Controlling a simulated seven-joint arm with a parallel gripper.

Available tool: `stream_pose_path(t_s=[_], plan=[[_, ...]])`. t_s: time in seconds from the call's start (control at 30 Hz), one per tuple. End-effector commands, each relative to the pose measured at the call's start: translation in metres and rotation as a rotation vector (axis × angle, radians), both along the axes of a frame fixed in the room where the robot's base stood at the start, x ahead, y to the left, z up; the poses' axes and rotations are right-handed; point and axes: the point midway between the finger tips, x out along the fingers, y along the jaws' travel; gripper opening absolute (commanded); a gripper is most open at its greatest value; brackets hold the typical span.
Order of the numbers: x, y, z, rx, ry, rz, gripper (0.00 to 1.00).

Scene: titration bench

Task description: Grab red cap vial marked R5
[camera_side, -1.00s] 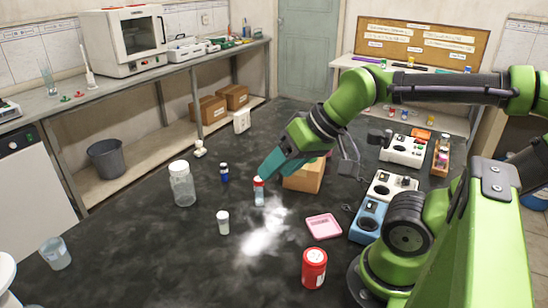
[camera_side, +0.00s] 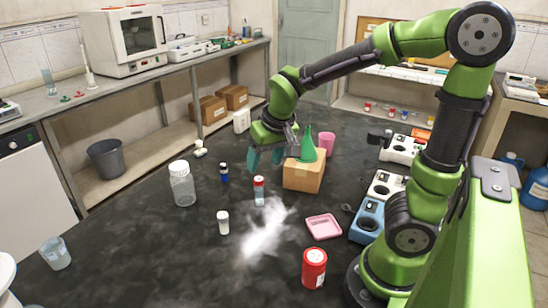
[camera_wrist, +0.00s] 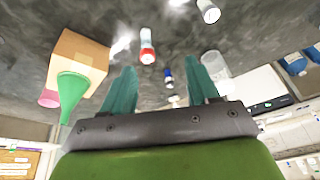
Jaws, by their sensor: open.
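The red-capped vial (camera_side: 259,190) stands upright on the dark bench, beside a bright patch of glare. Its marking is too small to read. It also shows at the top of the wrist view (camera_wrist: 147,48). My gripper (camera_side: 264,160) is open and empty, its teal fingers apart and pointing down, above and apart from the vial in the side view. In the wrist view the vial appears between the directions of the two fingers (camera_wrist: 170,65), nearer the left finger and beyond the tips.
A blue-capped vial (camera_side: 224,172), a white-capped vial (camera_side: 223,222) and a clear jar (camera_side: 182,185) stand left. A cardboard box (camera_side: 303,178) with a green funnel (camera_side: 308,150) is close right of my gripper. A pink tray (camera_side: 323,226) and red canister (camera_side: 314,268) stand nearer.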

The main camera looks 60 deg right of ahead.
Motion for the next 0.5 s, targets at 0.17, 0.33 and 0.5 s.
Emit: stream_pose_path(t_s=[0.17,0.33,0.5], plan=[[0.018,-0.031,0.002,-0.082,-0.022,-0.062,0.6],[0.025,-0.035,-0.025,-0.078,-0.016,-0.07,0.6],[0.037,-0.043,-0.06,-0.077,-0.015,-0.071,0.6]])
